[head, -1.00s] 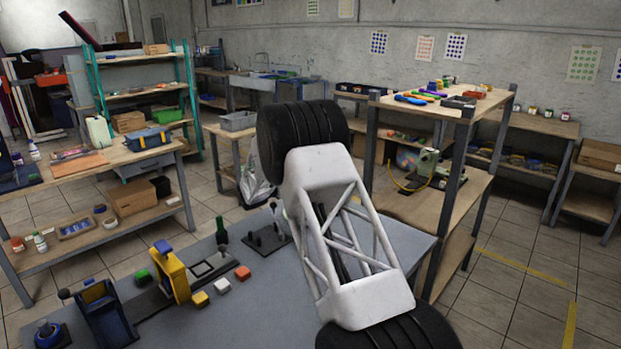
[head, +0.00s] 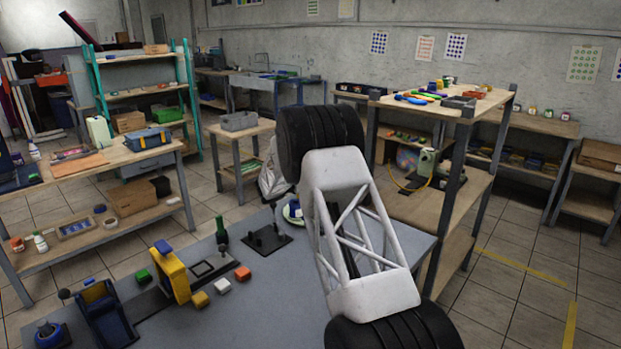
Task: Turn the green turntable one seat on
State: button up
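The grey table (head: 245,315) holds a yellow press (head: 172,272), a dark blue stand (head: 106,314), a black plate with pegs (head: 267,240), and small green, yellow, white and orange blocks. A wooden shelf (head: 440,200) stands close behind my arm on the right.

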jog(key=shift+w+d, duration=0.25)
jog(key=shift+d, duration=0.05)
grip_shut()
dwell(0.3)
jog(key=shift+n+t+y, duration=0.7)
jog(key=shift+t, duration=0.2)
jog(key=shift+w+a+n+t+y, duration=0.1)
jog(key=shift+a+n+t+y, duration=0.1)
jog(key=shift+n+t+y, duration=1.2)
jog(key=shift+w+a+n+t+y, duration=0.15)
jog(key=shift+n+t+y, duration=0.4)
jog(key=shift+n+y, duration=1.05)
jog(key=shift+w+a+n+t+y, duration=0.15)
jog(key=shift+n+t+y, duration=0.75)
jog(key=shift+y, duration=1.2)
jog(key=shift+a+y, duration=0.1)
jog(key=shift+y, duration=0.3)
grip_release()
